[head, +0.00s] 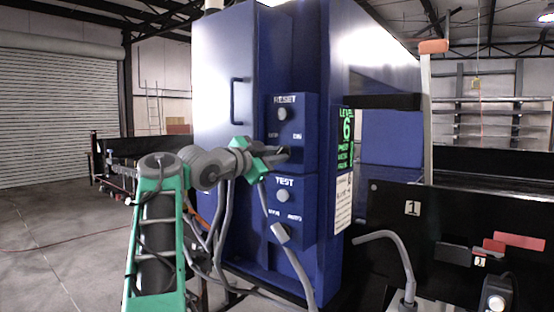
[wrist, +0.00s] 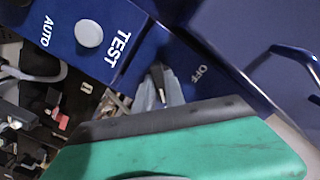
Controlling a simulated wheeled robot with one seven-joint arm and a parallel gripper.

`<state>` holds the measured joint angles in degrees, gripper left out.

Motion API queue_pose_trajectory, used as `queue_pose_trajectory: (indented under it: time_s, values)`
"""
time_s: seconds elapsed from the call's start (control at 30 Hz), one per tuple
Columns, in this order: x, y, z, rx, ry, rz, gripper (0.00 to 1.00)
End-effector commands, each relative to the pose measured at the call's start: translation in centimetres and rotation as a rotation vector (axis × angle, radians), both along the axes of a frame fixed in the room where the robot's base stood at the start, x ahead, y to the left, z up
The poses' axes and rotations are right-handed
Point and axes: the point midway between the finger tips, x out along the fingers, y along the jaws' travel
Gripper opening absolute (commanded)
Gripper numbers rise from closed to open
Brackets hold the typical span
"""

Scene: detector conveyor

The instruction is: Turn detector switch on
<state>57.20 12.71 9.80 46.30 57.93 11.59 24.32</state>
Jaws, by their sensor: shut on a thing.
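The blue detector cabinet (head: 225,80) stands in the middle of the head view. Its upper box (head: 306,108) is marked RESET, with a round grey button and small position labels, the right one reading ON. My gripper (head: 287,153) is at the lower part of this box and shut on the detector switch, which it hides in the head view. In the wrist view my gripper (wrist: 160,88) is against the blue panel beside the OFF label (wrist: 201,73). The switch itself is mostly hidden by the fingers, so I cannot tell its exact position.
The lower TEST box (head: 308,205) with its round button and AUTO label is just below my gripper. A cabinet handle (head: 233,101) sticks out at left. A black conveyor (head: 450,215) and bent grey pipe (head: 385,237) stand at right. Open floor (head: 40,250) lies at left.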

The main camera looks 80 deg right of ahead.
Motion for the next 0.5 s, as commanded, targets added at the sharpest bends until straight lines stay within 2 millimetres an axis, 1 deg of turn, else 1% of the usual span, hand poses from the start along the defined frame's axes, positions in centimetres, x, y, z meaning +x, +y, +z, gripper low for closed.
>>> queue_pose_trajectory:
  time_s: [0.03,0.23,0.5]
  values:
    - [-0.06,-0.02,-0.34,0.000,-0.015,-0.003,0.00]
    - [-0.09,0.01,-0.25,-0.018,-0.054,-0.004,0.00]
    - [-0.10,0.01,-0.24,-0.022,-0.063,-0.004,0.00]
